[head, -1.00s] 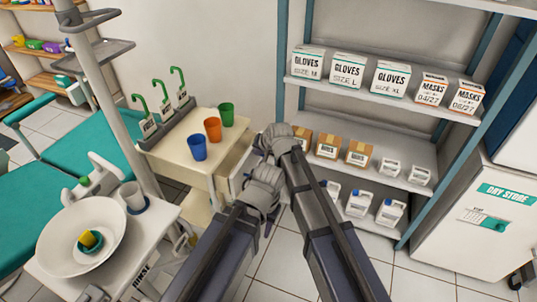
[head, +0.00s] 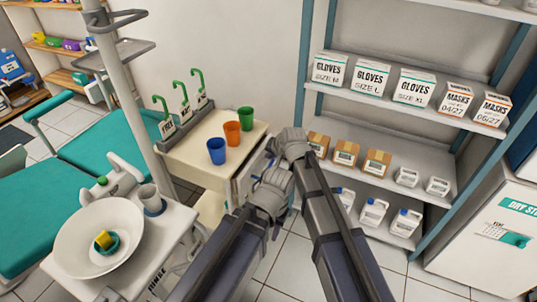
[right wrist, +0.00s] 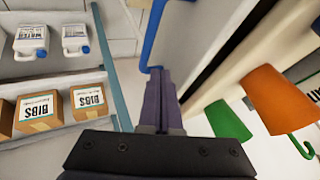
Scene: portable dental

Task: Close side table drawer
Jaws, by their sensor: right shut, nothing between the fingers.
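The cream side table (head: 190,160) stands left of my grippers in the head view. Its drawer (head: 246,180) is on the side facing right, partly hidden behind my grippers, and looks slightly open. In the right wrist view a dark gap shows between a pale panel and the table top's edge. My right gripper (head: 290,146) is shut and empty beside the drawer side; its fingers also show in the right wrist view (right wrist: 162,95). My left gripper (head: 268,190) is just in front of the table's near right corner; its fingertips are hidden.
Blue (head: 217,151), orange (head: 232,133) and green (head: 245,118) cups stand on the table, beside a rack with green hooked items (head: 182,98). A shelf unit (head: 385,148) with boxes and jugs stands close on the right. A basin (head: 92,240) is at front left.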

